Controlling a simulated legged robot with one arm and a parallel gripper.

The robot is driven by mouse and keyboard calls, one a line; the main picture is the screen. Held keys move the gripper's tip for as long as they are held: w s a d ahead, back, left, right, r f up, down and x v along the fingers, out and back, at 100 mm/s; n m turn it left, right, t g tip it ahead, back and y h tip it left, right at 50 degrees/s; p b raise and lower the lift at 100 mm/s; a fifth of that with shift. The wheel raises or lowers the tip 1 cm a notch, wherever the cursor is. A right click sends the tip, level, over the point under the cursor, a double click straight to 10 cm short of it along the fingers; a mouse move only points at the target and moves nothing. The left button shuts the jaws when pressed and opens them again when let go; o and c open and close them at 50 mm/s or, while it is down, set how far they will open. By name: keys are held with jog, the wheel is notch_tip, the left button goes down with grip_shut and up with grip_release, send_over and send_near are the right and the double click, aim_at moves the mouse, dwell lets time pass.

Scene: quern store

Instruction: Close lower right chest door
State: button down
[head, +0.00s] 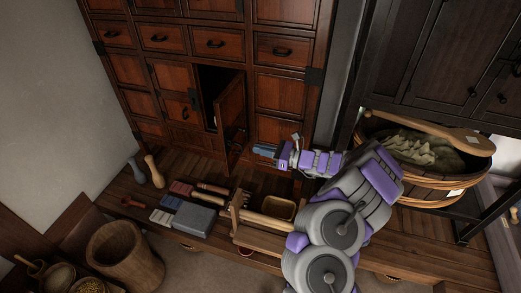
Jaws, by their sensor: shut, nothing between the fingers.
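The wooden chest (130,75) stands against the back wall, with drawers above and doors below. Its lower right door (232,118) stands ajar, swung outward, with a dark gap (210,85) on its left side. The lower left door (177,92) next to the gap looks closed. My gripper (257,150) is shut and empty, just right of the open door's lower part and in front of the chest. I cannot tell if it touches the door. My arm reaches in from the right.
A wooden shelf (115,198) in front of the chest bears a grey block (194,219), small coloured blocks, pestles (154,171) and a wooden tool (238,205). A wooden tub (450,180) with a paddle stands at right. A wooden bucket (125,255) stands at lower left.

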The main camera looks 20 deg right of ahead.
aim_at(225, 140)
jog(key=b+x, duration=0.2)
jog(key=x, duration=0.9)
jog(key=shift+r+b, duration=0.1)
jog(key=shift+b, duration=0.2)
